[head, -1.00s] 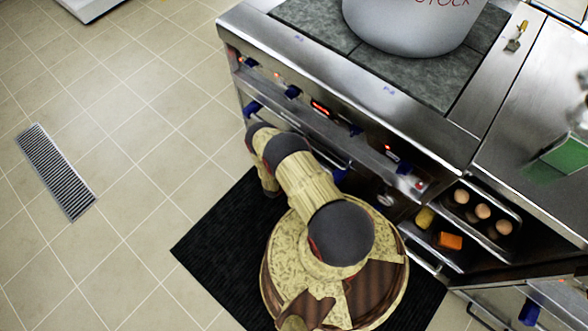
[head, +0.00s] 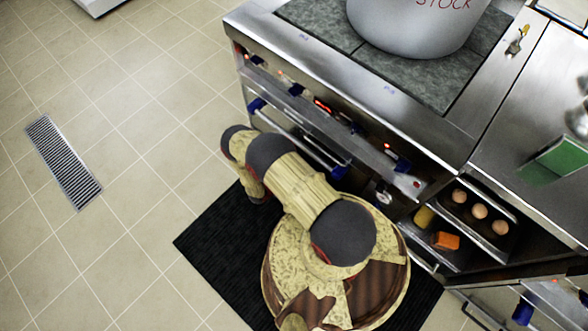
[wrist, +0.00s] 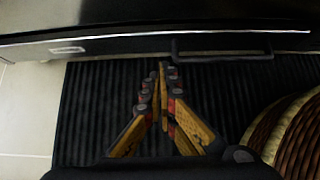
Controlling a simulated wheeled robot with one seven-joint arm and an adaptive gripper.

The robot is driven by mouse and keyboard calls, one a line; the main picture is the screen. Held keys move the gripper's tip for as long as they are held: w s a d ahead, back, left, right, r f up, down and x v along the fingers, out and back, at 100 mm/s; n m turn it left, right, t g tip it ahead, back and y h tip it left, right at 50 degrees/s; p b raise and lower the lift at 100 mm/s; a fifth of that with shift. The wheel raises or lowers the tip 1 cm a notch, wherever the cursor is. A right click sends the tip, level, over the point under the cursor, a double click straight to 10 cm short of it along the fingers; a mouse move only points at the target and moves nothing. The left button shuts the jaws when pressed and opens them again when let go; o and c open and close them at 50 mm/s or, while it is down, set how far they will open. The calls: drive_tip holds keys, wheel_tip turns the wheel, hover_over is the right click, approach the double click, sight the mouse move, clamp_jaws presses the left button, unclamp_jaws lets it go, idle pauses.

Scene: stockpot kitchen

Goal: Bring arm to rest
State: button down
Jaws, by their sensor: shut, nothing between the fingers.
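My gripper (wrist: 163,72) shows in the wrist view with its two wood-and-dark fingers together and nothing between them. It points down over the black ribbed mat (wrist: 95,110), close to the dark lower front of the stove. In the head view my arm is folded in front of the stove, and its end is hidden behind its own links. The black mat (head: 212,237) lies under my base on the tiled floor.
The steel stove (head: 330,80) stands close to my arm, with knobs and a handle on its front. A stockpot (head: 410,25) sits on top. An open compartment at right holds eggs (head: 479,211) and an orange block (head: 446,241). Floor to the left is clear around a drain grate (head: 62,163).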

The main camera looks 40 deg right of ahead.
drive_tip(key=shift+v, duration=1.15)
